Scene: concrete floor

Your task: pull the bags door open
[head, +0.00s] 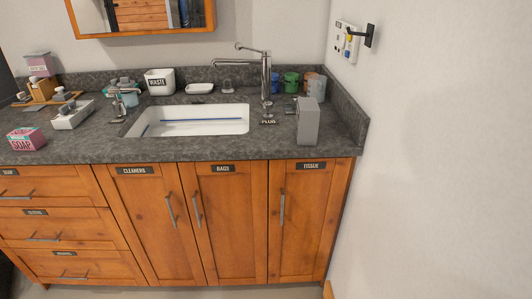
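The bags door (231,232) is the middle of three wooden cabinet doors under the counter, with a dark label reading BAGS (223,168) at its top. Its upright metal handle (197,209) is near its left edge. The door looks shut, flush with its neighbours. The cleaners door (150,235) is on its left, with a handle (170,209) close to the bags handle. The tissue door (305,235) is on its right, with its own handle (282,208). Neither of my grippers shows in the head view.
A dark stone counter (200,149) overhangs the doors and holds a sink (190,120), a tall faucet (266,75), a grey box (307,121) and a pink soap box (26,139). Drawers (50,225) are at the left. A white wall (430,180) closes the right side.

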